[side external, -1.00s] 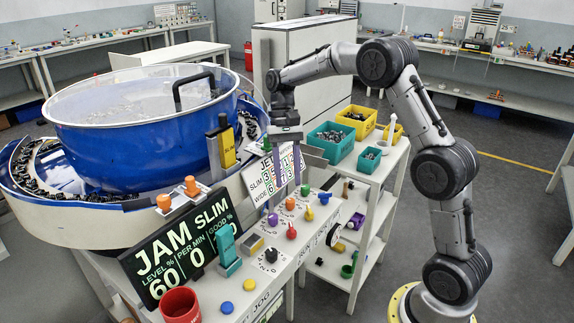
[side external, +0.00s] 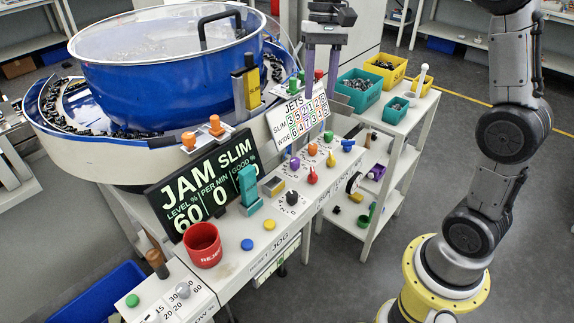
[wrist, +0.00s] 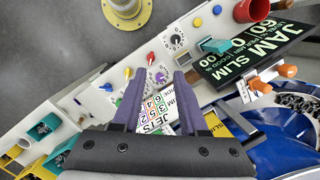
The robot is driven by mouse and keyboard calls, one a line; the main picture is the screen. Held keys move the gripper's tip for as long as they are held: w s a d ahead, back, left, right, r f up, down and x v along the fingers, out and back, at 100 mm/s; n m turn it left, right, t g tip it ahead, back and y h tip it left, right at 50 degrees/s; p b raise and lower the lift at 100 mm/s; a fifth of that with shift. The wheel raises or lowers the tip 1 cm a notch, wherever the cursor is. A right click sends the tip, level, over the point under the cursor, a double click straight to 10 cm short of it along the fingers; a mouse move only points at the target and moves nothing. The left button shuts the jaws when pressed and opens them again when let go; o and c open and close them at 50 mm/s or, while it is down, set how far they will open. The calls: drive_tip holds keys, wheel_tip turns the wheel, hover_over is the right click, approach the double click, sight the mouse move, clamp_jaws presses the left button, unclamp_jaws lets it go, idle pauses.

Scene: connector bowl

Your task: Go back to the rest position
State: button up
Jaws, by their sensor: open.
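My gripper (side external: 320,88) hangs pointing down behind and above the top of the JETS number card (side external: 298,122) in the side view. Its two purple fingers are spread apart with nothing between them. The gripper's upper body is near the top edge, and part of my arm is cut off there. In the wrist view my gripper (wrist: 158,74) is also open and empty, with the JETS card (wrist: 158,112) showing between and beyond the fingers.
The blue bowl (side external: 165,95) stands left of the gripper. The JAM display (side external: 205,185), red cup (side external: 203,245) and several knobs sit on the white console. Teal bins (side external: 358,92) and yellow bins (side external: 385,68) stand on a shelf to the right. Open floor lies beyond it.

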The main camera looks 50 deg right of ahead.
drive_tip(key=s+a+r+n+t+h, duration=0.1)
drive_tip(key=s+a+n+t, duration=0.1)
drive_tip(key=s, duration=0.5)
drive_tip(key=s+a+r+n+t, duration=0.1)
drive_tip(key=s+a+r+t, duration=0.1)
drive_tip(key=s, duration=0.5)
drive_tip(key=s+f+n+t+h, duration=0.1)
drive_tip(key=s+f+n+t, duration=0.1)
drive_tip(key=s+f+n, duration=0.2)
wheel_tip(320, 180, down, 4)
drive_tip(key=shift+s+d+r+t, duration=0.15)
drive_tip(key=shift+s+d+t, duration=0.2)
drive_tip(key=shift+s, duration=0.5)
drive_tip(key=shift+a, duration=0.1)
